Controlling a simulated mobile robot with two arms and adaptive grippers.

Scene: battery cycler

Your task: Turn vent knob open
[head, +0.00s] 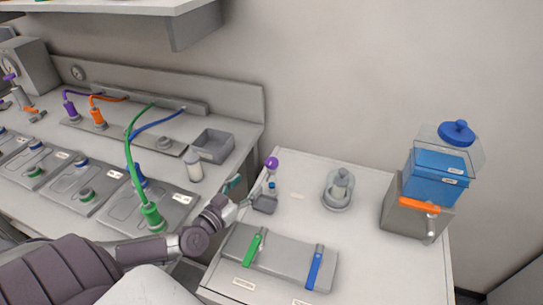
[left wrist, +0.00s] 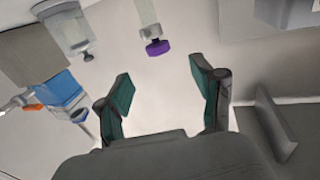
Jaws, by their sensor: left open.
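A purple knob (head: 272,163) tops a small grey fixture on the white cabinet, left of its middle; no readable label shows whether it is the vent knob. It also shows in the left wrist view (left wrist: 157,48), at the end of a pale stem. My left gripper (head: 241,193) is just left of this fixture in the head view. In the left wrist view its teal fingers (left wrist: 160,90) are spread wide with nothing between them. The purple knob lies beyond the fingertips, apart from them. My right gripper is not in view.
A grey block with a green lever (head: 255,247) and a blue lever (head: 315,268) lies in front. A glass-covered vessel (head: 339,190) and a blue tank (head: 437,177) with an orange-handled tap stand right. A grey bin (head: 212,146) and green cable plug (head: 152,215) are left.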

